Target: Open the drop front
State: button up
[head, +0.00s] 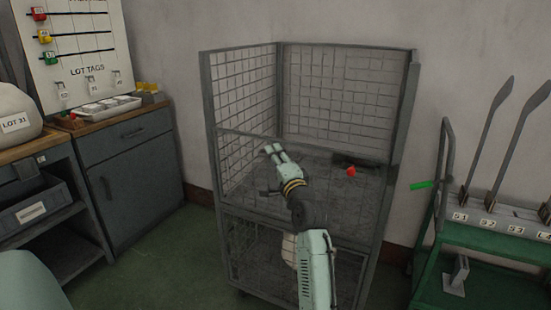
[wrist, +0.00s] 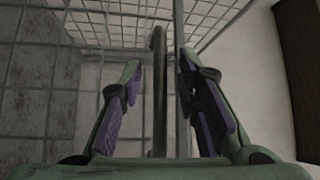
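The grey wire-mesh cage (head: 208,110) stands in the middle of the head view. A horizontal rail (head: 240,136) crosses its front at mid height, and mesh fills the front below. A red knob (head: 350,171) sits by a dark plate to the right of my gripper (head: 273,149), which is at the front rail. In the wrist view my gripper (wrist: 163,88) has its fingers apart. A dark bar (wrist: 159,75) runs between them, and a thinner grey rail (wrist: 178,30) lies near the right finger. I cannot tell whether either finger touches.
A dark cabinet (head: 135,165) with a tray on top stands at the left. A green tab (head: 421,185) sticks out by the cage's right post. Green floor (head: 165,260) is clear left of the cage.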

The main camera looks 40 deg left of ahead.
jog(key=shift+c, duration=0.6)
grip_shut()
